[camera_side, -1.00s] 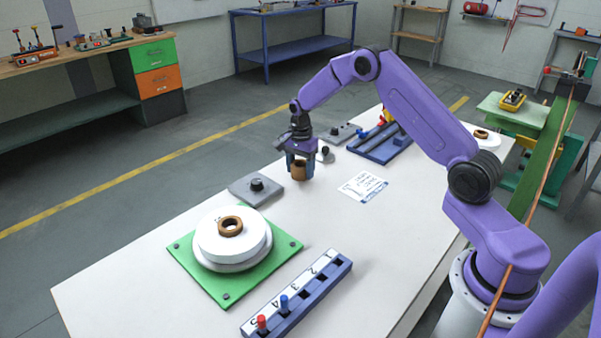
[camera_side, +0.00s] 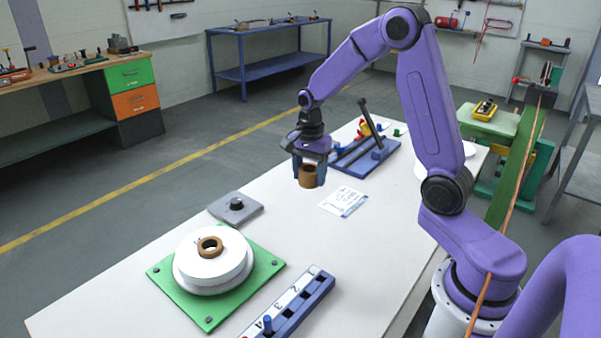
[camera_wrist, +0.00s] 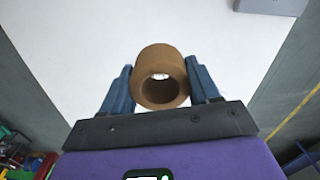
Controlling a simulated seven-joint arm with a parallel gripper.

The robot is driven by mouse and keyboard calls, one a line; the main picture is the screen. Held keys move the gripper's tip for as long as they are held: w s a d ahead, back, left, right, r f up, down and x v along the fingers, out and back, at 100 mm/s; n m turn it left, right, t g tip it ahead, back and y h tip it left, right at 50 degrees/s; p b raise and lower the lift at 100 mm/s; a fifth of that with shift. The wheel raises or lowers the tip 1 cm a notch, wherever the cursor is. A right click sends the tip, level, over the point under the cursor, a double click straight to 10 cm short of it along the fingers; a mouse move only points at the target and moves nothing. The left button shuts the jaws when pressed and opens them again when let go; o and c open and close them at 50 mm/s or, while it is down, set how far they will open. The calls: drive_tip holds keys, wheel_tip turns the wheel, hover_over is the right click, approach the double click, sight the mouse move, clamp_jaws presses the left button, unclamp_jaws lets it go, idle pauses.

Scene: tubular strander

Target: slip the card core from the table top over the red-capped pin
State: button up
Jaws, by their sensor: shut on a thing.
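My gripper (camera_side: 309,170) is shut on a short brown card core (camera_side: 308,177) and holds it above the white table top. In the wrist view the core (camera_wrist: 160,72) sits between the two blue fingers, its bore facing the camera. A long blue numbered rack (camera_side: 295,306) lies at the front of the table, cut off by the lower edge. A blue-capped pin (camera_side: 267,323) stands in it. The red-capped pin is out of view now. A second brown ring (camera_side: 210,246) lies on a white disc (camera_side: 213,262) on a green plate (camera_side: 258,280).
A grey block with a black knob (camera_side: 236,204) stands left of my gripper. A printed card (camera_side: 343,201) lies to the right. A blue stand (camera_side: 367,158) with a leaning dark bar is behind.

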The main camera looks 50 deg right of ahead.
drive_tip(key=s+a+n, duration=0.1)
drive_tip(key=a+n, duration=0.1)
drive_tip(key=a, duration=1.1)
drive_tip(key=s+a+n, duration=0.1)
drive_tip(key=s+a, duration=0.4)
drive_tip(key=a, duration=0.3)
drive_tip(key=s+a+n, duration=0.1)
drive_tip(key=s+a, duration=0.4)
drive_tip(key=a, duration=0.4)
drive_tip(key=s+a+n, duration=0.1)
drive_tip(key=s+a, duration=0.4)
drive_tip(key=a, duration=0.4)
drive_tip(key=shift+s+a+f+n, duration=0.1)
drive_tip(key=shift+f+n, duration=0.1)
drive_tip(key=shift+n, duration=0.1)
drive_tip(key=shift+f, duration=4.15)
drive_tip(key=shift+f, duration=0.1)
